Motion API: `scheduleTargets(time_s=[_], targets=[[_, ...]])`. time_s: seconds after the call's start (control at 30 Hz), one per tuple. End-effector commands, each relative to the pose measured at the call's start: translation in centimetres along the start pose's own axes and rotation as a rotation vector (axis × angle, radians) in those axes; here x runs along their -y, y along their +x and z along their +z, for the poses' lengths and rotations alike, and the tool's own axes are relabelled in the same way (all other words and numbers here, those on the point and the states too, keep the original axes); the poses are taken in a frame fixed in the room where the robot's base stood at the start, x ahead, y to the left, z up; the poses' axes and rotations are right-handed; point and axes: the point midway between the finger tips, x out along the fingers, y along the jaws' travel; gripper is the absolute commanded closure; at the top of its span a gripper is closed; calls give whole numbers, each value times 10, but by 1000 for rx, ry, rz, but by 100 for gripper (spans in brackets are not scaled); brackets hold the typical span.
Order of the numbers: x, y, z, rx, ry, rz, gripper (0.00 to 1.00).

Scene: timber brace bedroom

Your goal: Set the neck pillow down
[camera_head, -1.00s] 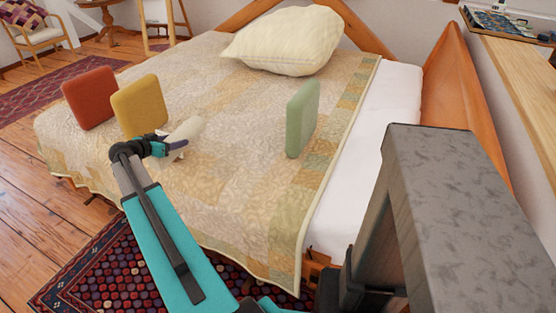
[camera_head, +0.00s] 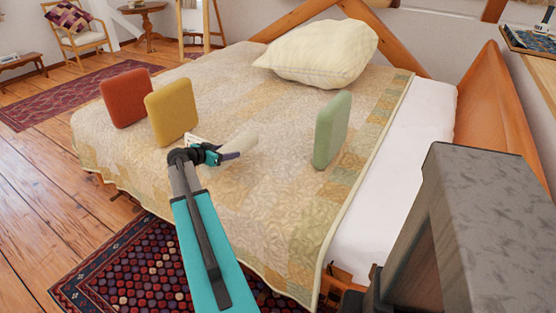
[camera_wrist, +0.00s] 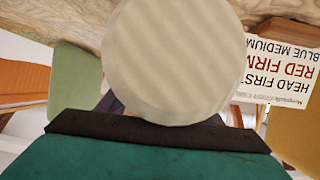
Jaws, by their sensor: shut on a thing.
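The neck pillow, a cream roll (camera_head: 242,142), shows low over the patchwork bedspread; I cannot tell whether it touches it. My gripper (camera_head: 226,155) is shut on it. In the wrist view the pillow's round pale end (camera_wrist: 172,62) fills the middle and hides the fingertips.
A red cushion (camera_head: 127,98) and a yellow cushion (camera_head: 172,112) stand upright left of my gripper. A green cushion (camera_head: 331,130) stands to the right. A large cream pillow (camera_head: 318,55) lies at the bed's head. The bedspread (camera_head: 275,195) is clear in front of the green cushion.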

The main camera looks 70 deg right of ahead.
Motion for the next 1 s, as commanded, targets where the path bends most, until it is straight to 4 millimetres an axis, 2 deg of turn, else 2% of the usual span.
scheduleTargets(time_s=[0.7,0.83,1.0], targets=[[-71,94,-34,-1,0,1,72],[-80,107,-39,-1,-1,-1,72],[-85,114,-41,-1,-2,-3,72]])
